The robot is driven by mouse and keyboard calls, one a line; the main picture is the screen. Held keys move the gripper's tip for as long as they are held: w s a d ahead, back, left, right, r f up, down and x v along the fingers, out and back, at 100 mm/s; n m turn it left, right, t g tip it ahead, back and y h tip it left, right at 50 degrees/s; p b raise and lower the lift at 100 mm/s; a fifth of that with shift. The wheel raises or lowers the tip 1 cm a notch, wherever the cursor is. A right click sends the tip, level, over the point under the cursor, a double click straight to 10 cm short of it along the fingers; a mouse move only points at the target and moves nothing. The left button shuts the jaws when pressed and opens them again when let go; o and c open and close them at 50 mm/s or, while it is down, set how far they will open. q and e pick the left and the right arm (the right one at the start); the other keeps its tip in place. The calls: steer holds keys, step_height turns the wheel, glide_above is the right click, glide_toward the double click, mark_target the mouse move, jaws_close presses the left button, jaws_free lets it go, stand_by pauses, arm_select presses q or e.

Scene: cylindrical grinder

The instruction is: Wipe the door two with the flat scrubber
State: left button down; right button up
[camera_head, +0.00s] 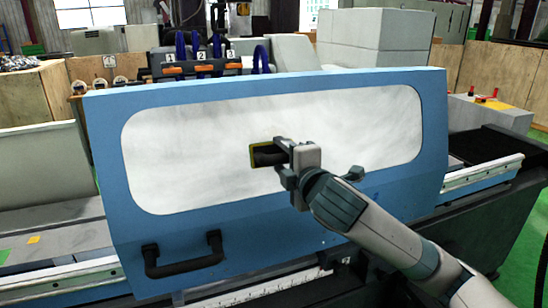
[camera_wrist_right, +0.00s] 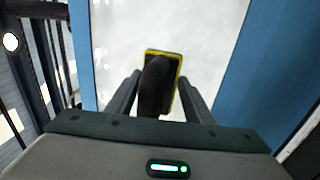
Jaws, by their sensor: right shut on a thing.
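The door (camera_head: 300,215) is a blue panel with a large whitish, smeared window (camera_head: 190,150), standing tilted across the middle of the head view. My right gripper (camera_head: 281,164) is in front of the window, a little right of its centre. It is shut on the flat scrubber (camera_head: 268,155), which has a black handle and a yellow-edged pad. In the right wrist view the scrubber (camera_wrist_right: 157,88) sits between the fingers, with its pad facing the whitish window (camera_wrist_right: 205,40). The pad looks at or very close to the window; contact cannot be told. My left gripper is not in view.
The door has a black handle (camera_head: 185,258) at lower left and another (camera_head: 352,173) at right, partly behind my right arm. Behind the door stand numbered orange-and-black holders (camera_head: 200,66). A grey block (camera_head: 375,42) stands at the back right. Machine rails extend at both sides.

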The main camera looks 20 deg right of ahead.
steer(key=shift+d, duration=0.6)
steer(key=shift+d, duration=0.1)
steer(key=shift+w+d, duration=0.15)
steer(key=shift+d, duration=1.9)
steer(key=shift+p, duration=0.3)
steer(key=shift+p, duration=0.3)
steer(key=shift+a, duration=0.1)
